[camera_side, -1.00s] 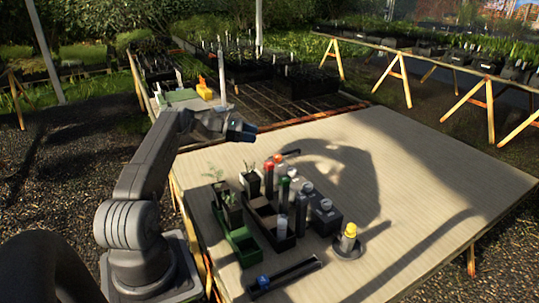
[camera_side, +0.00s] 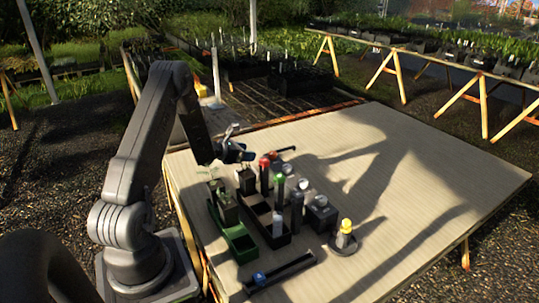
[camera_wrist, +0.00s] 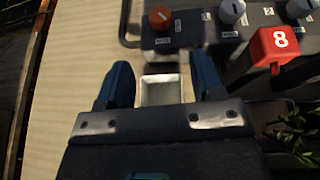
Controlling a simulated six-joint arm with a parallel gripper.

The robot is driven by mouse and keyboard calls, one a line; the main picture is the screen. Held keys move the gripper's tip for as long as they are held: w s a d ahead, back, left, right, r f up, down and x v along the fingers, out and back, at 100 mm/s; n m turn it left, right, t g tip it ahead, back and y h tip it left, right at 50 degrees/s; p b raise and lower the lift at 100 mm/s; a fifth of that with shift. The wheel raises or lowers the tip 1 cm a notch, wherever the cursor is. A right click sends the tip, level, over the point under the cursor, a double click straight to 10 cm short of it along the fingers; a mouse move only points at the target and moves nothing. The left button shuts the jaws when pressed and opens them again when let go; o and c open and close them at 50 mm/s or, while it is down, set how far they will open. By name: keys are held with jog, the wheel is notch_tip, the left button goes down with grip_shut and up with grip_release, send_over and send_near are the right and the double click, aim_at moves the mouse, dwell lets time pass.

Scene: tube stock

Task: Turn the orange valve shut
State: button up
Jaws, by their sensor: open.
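The orange valve (camera_wrist: 160,17) is a round knob with a white mark, on a dark block with a small label below it. It lies near the top of the wrist view, ahead of my fingertips and apart from them. In the side view a small orange spot (camera_side: 273,154) beyond the red-capped tube is probably this valve. My gripper (camera_wrist: 162,62) is open, its two blue fingers apart with nothing held. In the side view my gripper (camera_side: 240,152) hangs over the far left part of the table, above the plant pots.
Grey knobs (camera_wrist: 231,10), one marked 2, sit right of the valve. A red cap (camera_wrist: 274,48) marked 8 stands close to the right finger. A white square dish (camera_wrist: 161,90) shows between the fingers. A yellow-topped item (camera_side: 346,227) stands front right; the table's right side is clear.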

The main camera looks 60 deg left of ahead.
aim_at(270, 154)
jog(key=x, duration=1.1)
jog(key=shift+w, duration=0.15)
jog(key=c, duration=0.9)
